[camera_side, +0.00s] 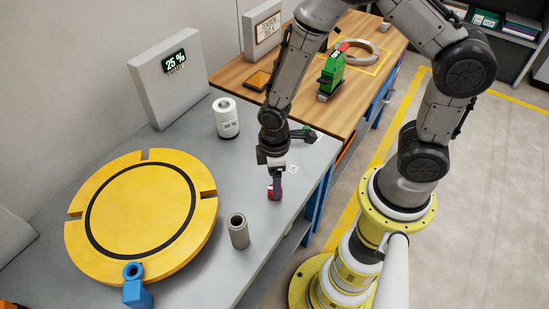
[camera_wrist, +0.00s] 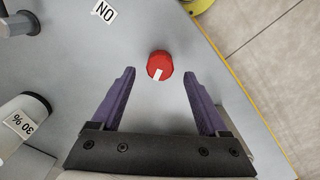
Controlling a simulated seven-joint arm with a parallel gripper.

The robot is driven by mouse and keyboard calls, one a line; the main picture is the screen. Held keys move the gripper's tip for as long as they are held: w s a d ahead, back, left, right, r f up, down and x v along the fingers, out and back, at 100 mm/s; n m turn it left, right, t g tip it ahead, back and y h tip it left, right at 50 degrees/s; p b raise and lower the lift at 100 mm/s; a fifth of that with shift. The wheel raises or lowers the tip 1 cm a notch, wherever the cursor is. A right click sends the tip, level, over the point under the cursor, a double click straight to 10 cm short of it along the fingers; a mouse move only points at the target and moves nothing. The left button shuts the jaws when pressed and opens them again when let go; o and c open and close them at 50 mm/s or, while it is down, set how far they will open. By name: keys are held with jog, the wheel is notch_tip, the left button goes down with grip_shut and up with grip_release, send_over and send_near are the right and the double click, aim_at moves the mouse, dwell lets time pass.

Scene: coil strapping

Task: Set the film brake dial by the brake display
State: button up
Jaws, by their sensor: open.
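The brake display (camera_side: 175,63) is a dark screen on a grey upright panel at the back of the grey bench, reading 25 % in green. The red dial (camera_wrist: 160,65) stands on the bench with a white mark on its top, pointing down and slightly left in the wrist view. In the side view the dial (camera_side: 277,193) is partly hidden by my gripper (camera_side: 273,180). In the wrist view my gripper (camera_wrist: 160,73) is open, its purple fingers on either side of the dial with gaps at both sides.
A white roll (camera_side: 227,120) labelled 30 % stands behind, and a grey tube (camera_side: 238,232) in front. A large yellow turntable (camera_side: 90,180) fills the bench's left, with a blue fitting (camera_side: 135,290) at its edge. A green tool (camera_side: 331,75) stands on the wooden bench.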

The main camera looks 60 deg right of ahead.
notch_tip(320, 180, up, 11)
dwell(0.3)
jog(key=shift+f, duration=0.1)
jog(key=s+d+r+m+t, duration=0.1)
jog(key=d+r+m+t, duration=0.15)
jog(key=r, duration=0.45)
jog(key=s+d+r+m+t, duration=0.1)
jog(key=d+r+t, duration=0.15)
jog(key=r, duration=0.55)
jog(key=s+d+r+m, duration=0.2)
jog(key=s+m, duration=0.2)
jog(key=s, duration=0.5)
jog(key=shift+s+m+t, duration=0.15)
jog(key=shift+m+t, duration=0.15)
jog(key=shift+m, duration=0.05)
